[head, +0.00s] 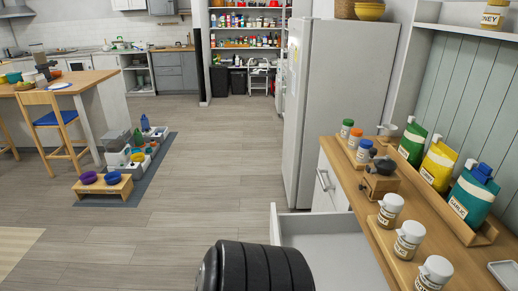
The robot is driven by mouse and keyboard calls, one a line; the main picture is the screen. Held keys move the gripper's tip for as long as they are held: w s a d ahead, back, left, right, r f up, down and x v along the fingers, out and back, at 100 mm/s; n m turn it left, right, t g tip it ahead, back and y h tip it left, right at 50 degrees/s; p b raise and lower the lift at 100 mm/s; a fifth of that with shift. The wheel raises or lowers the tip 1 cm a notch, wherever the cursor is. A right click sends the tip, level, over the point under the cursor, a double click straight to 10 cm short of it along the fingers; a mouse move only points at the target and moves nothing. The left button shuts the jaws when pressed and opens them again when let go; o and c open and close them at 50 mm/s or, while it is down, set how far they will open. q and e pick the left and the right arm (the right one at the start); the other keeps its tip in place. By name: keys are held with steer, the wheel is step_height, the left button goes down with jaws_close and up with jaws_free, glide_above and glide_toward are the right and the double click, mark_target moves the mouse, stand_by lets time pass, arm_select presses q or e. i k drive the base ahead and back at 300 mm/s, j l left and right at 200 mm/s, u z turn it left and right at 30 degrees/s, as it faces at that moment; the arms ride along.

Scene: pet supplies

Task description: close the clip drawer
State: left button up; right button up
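An open drawer, pulled out from the white cabinet (329,193), shows at the bottom centre right. Its grey-white floor (335,262) looks empty where I can see it. No clip or label shows, so I cannot tell for sure that this is the clip drawer. A black ribbed part of my own arm covers the bottom centre, left of the drawer. Neither of my grippers is in view.
A white fridge (340,100) stands beyond the cabinet. The floor (200,190) left of the drawer is clear.

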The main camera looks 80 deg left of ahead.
mark_target(338, 255)
steer(key=k+u, duration=0.15)
steer(key=u, duration=2.2)
